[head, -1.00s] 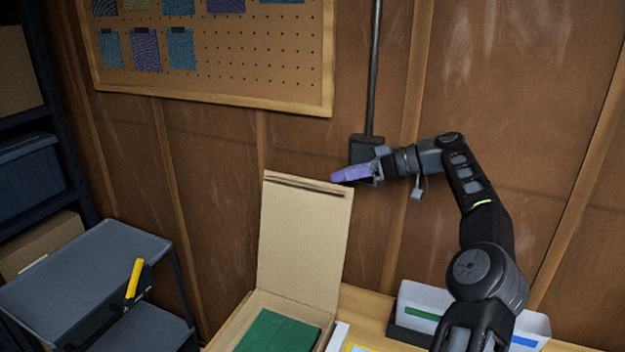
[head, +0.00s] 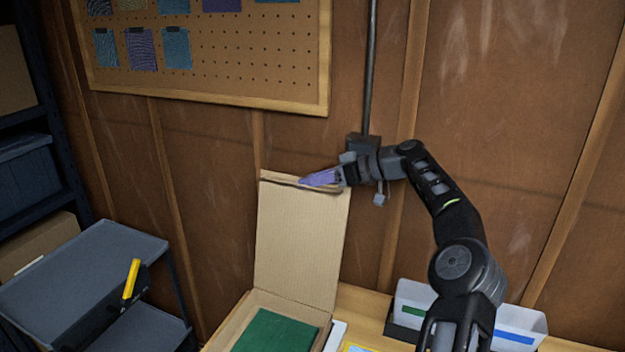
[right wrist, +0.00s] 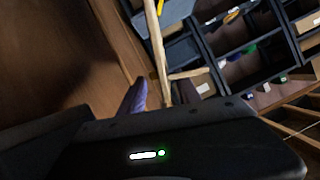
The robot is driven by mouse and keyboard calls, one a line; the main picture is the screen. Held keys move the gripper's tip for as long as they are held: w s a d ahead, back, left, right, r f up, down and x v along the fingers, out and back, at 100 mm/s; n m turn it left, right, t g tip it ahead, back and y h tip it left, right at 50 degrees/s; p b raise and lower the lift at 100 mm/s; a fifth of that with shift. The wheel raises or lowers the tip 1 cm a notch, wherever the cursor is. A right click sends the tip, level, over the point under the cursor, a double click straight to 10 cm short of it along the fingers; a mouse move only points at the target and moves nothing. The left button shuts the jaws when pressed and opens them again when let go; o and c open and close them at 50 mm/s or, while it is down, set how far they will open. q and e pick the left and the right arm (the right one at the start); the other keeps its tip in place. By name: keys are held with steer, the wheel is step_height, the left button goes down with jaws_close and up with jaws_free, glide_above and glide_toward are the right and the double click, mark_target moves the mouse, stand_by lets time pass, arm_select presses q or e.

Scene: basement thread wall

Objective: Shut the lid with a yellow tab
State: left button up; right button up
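A cardboard box (head: 238,322) stands on the wooden bench with its lid (head: 298,245) raised upright at the back. I see no yellow tab on this lid. A green item (head: 275,332) lies in the box. My right gripper (head: 306,182), with purple fingers, is at the lid's top edge, near its right corner.
A grey cart (head: 85,262) stands at left, before dark shelving (head: 58,145). A white bin (head: 415,295) with coloured labels sits right of the box. A vertical pole (head: 369,75) with a clamp is behind my right gripper. A pegboard (head: 270,60) hangs above.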

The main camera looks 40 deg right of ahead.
jaws_close()
steer(key=shift+r, duration=0.1)
stand_by(1.2)
